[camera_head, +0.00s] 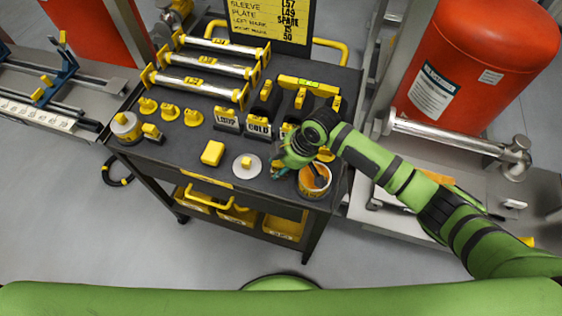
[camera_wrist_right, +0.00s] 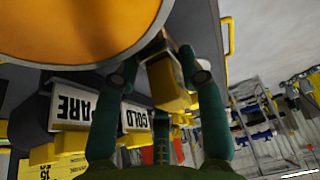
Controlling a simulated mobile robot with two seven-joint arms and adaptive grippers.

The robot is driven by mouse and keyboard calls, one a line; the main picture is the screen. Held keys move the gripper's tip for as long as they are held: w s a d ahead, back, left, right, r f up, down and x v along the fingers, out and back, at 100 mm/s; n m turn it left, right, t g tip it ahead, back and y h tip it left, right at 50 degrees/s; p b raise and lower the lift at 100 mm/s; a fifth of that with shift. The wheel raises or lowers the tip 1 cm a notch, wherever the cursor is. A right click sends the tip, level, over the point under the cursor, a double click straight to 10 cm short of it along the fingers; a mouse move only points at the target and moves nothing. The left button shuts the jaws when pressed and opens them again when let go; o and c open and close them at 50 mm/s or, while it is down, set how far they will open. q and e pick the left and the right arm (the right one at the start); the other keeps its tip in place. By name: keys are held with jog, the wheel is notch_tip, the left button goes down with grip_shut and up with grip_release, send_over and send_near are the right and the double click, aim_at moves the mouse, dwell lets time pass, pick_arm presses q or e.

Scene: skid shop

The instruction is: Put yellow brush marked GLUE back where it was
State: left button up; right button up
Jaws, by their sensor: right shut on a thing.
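My right gripper (camera_head: 287,168) is low over the front right of the dark cart top, beside a round pot (camera_head: 302,190) with orange contents. In the right wrist view, my right gripper (camera_wrist_right: 163,74) has its two teal fingers shut on a yellow block-like piece (camera_wrist_right: 168,84), which I take for the yellow brush; no GLUE marking is readable. The pot's orange face (camera_wrist_right: 75,25) fills the upper left there, close to the held piece. In the head view the arm and fingers mostly hide the held piece. My left gripper is not in view.
Labelled holders, one reading COLD (camera_head: 259,131), stand behind the gripper. A grey disc with a yellow knob (camera_head: 247,167) and a yellow block (camera_head: 212,153) lie to its left. Rollers (camera_head: 208,66) fill the back left. A red tank (camera_head: 485,55) stands right of the cart.

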jog(key=shift+f, duration=0.2)
jog(key=o, duration=1.1)
jog(key=shift+r, duration=0.1)
jog(key=b+v, duration=0.1)
jog(key=v, duration=1.1)
jog(key=shift+r, duration=0.1)
